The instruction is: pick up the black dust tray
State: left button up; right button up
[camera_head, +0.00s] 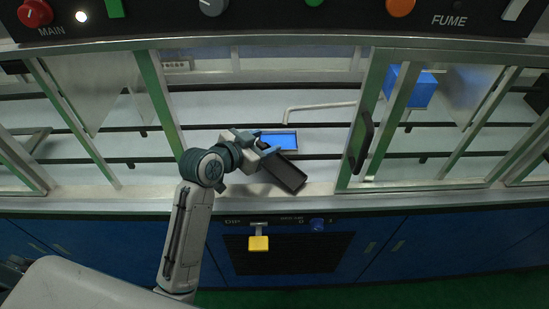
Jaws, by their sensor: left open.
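The black dust tray (285,175) is a shallow dark rectangle lying at a slant on the front ledge of the hood, just right of my left gripper. My left gripper (265,151) is open at the tray's upper left end. The fingers overlap that end in the picture, and I cannot tell whether they touch it. My right gripper is not in view.
A small device with a blue screen (280,141) sits right behind the tray. A glass sash with a dark handle (361,143) stands to the right. A blue box (412,86) is farther back. A yellow padlock-like tag (258,243) hangs on the front panel below.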

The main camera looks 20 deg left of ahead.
pick_arm(q)
jog(key=shift+x, duration=1)
jog(key=shift+s, duration=0.1)
jog(key=shift+c, duration=0.2)
grip_shut()
